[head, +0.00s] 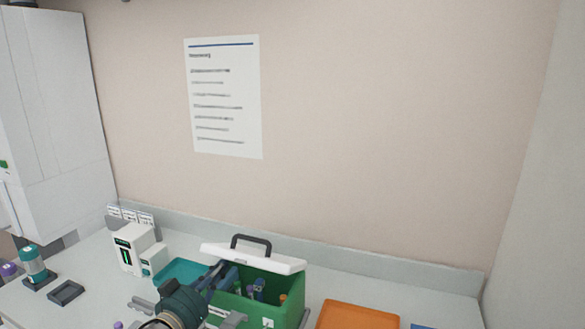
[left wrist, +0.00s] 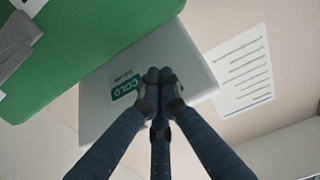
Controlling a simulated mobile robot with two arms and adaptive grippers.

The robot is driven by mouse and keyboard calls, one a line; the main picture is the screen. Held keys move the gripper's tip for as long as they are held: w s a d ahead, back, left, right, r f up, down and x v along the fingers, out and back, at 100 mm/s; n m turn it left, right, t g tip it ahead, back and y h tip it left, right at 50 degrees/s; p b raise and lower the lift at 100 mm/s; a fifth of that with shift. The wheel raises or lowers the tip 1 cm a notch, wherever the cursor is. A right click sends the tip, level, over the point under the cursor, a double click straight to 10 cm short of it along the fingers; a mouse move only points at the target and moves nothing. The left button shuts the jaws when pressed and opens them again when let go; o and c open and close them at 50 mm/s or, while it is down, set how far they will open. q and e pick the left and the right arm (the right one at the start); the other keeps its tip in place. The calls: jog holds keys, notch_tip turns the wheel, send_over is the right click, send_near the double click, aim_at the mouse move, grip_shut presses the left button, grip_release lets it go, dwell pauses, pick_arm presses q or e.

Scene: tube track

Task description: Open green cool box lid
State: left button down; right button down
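The green cool box (head: 258,302) stands on the bench at the bottom middle of the head view. Its white lid (head: 283,264) is raised and tilted back, with a dark handle (head: 252,241) at its top; tubes (head: 257,289) show inside. My left gripper (head: 226,271) is at the box's left side, close to the lid. In the left wrist view, my left gripper's fingers (left wrist: 158,76) are together in front of the lid (left wrist: 110,75), by its COLD label (left wrist: 126,86). Nothing shows between the fingertips; contact is unclear. My right gripper is out of view.
A teal tray (head: 180,272) lies left of the box, with a white device (head: 133,247) beyond it. An orange tray (head: 355,316) lies right of the box. The back wall is close behind; the bench's back right is clear.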

aim_at(230, 247)
pick_arm(q)
jog(key=shift+w+d+r+p, duration=0.1)
jog(key=shift+w+r+p, duration=0.25)
jog(key=shift+r, duration=0.35)
jog(key=shift+w+d+r+p, duration=0.1)
jog(key=shift+w+r+p, duration=0.25)
jog(key=shift+r+p, duration=0.15)
jog(key=shift+w+d+r+p, duration=0.25)
jog(key=shift+w+r+p, duration=0.3)
jog(key=shift+p, duration=0.05)
jog(key=shift+w, duration=0.15)
jog(key=shift+w+d+r+p, duration=0.25)
jog(key=shift+w+r+p, duration=0.1)
jog(key=shift+w+r, duration=0.15)
jog(key=shift+w+d+r+p, duration=0.2)
jog(key=shift+w+r+p, duration=0.15)
jog(key=shift+w, duration=0.25)
jog(key=shift+w+r, duration=0.1)
jog(key=shift+w, duration=0.15)
jog(key=shift+d, duration=0.1)
